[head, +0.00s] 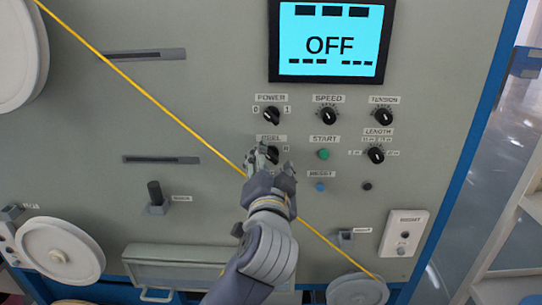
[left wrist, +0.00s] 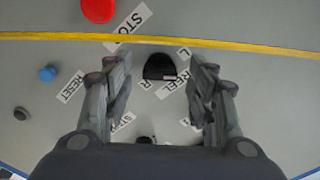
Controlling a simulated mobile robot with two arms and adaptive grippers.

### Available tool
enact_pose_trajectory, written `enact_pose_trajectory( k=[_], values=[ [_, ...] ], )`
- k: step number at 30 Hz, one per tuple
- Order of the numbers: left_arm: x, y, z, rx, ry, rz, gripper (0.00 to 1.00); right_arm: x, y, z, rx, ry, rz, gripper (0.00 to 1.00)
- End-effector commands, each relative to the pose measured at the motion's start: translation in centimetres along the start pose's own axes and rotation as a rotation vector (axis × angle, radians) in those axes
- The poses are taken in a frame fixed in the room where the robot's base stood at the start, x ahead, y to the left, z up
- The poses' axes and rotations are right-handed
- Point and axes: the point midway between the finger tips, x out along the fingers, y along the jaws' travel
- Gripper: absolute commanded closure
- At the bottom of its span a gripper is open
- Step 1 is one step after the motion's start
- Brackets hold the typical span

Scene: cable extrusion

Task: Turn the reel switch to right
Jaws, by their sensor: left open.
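The reel switch is a black rotary knob (left wrist: 160,68) on the grey panel, below the power knob in the head view. In the left wrist view it sits between my left gripper's (left wrist: 161,62) two spread fingers, with the REEL label (left wrist: 172,85) beside it. In the head view my left gripper (head: 262,156) is at the switch and covers part of it; a dark part of the knob (head: 272,153) shows behind the fingers. The fingers are open and seem apart from the knob; their exact depth is unclear. The knob's pointer direction cannot be told. My right gripper is not in view.
A taut yellow cable (head: 150,95) crosses the panel diagonally, passing close to my left gripper. The power knob (head: 271,115), green start button (head: 323,154) and blue reset button (head: 320,187) are nearby. A red button (left wrist: 98,10) shows in the left wrist view.

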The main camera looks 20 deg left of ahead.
Motion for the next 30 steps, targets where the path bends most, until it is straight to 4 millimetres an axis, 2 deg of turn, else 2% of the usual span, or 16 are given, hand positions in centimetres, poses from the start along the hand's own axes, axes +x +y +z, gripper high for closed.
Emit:
enact_pose_trajectory(
  k=[4, 12, 13, 18, 19, 30],
  values=[
    [1.02, -0.08, 0.00, -0.001, 0.000, -0.001, 0.48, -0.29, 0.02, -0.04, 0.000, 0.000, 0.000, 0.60],
    [1.19, 0.00, 0.07, -0.002, -0.001, 0.000, 0.48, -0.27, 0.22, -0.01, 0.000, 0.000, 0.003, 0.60],
    [1.19, 0.00, 0.07, -0.002, -0.001, 0.000, 0.51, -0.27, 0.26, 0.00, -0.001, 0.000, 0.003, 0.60],
    [1.17, 0.00, 0.06, -0.001, -0.001, 0.000, 0.89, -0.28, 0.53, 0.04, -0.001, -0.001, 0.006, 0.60],
    [1.17, 0.00, 0.06, -0.001, 0.000, 0.000, 0.93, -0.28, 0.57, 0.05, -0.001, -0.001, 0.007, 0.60],
    [1.17, -0.14, -0.07, 0.036, -0.001, 0.000, 0.92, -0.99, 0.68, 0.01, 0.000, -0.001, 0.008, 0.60]
  ],
)
